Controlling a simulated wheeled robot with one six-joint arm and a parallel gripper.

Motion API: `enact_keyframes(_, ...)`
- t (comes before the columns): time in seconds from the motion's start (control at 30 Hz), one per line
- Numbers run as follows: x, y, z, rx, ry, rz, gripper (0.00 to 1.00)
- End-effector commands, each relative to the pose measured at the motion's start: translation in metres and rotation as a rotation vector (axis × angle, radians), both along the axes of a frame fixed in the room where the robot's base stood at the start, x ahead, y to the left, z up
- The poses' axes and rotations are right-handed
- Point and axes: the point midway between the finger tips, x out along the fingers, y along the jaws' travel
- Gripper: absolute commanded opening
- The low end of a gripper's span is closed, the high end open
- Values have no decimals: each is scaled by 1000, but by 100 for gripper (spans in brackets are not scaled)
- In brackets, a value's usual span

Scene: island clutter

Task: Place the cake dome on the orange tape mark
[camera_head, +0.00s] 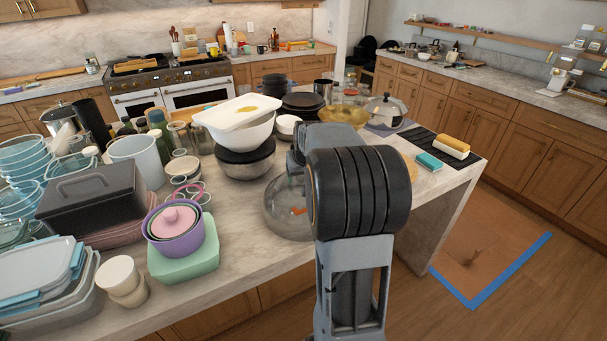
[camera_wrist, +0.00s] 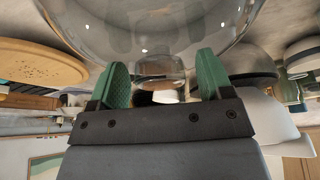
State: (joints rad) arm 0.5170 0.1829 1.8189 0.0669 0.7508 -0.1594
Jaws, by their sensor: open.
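The clear glass cake dome (camera_head: 283,212) stands on the island counter, its right side hidden behind my arm. A small orange patch (camera_head: 299,211), perhaps the orange tape mark, shows through or beside its glass; I cannot tell which. In the wrist view the dome (camera_wrist: 150,22) fills the top of the picture. My gripper (camera_wrist: 163,82) has its two green fingers apart. What looks like the dome's glass knob (camera_wrist: 160,67) is between or just beyond the fingertips; contact cannot be told. In the head view the fingers are hidden behind my arm.
Stacked bowls (camera_head: 246,132) stand behind the dome. A purple pot (camera_head: 174,232) on a green box (camera_head: 184,263) and white cups (camera_head: 120,275) crowd the left. A teal sponge (camera_head: 429,161) and yellow-topped dish (camera_head: 452,146) lie right. The counter's front strip is fairly clear.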

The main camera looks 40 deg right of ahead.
Motion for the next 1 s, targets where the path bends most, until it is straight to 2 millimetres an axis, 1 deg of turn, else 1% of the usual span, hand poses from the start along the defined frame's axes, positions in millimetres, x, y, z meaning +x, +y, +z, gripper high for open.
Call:
enact_keyframes(0.17,-1,0,6,-1,-2,0,73)
enact_keyframes(0.27,-5,2,18,-2,-3,0,73)
enact_keyframes(0.5,-22,9,62,-3,-4,0,73)
enact_keyframes(0.7,-34,14,92,-2,-3,-1,73)
enact_keyframes(0.8,-38,15,102,-1,-2,-1,73)
enact_keyframes(1.0,-43,20,113,-1,-1,3,73)
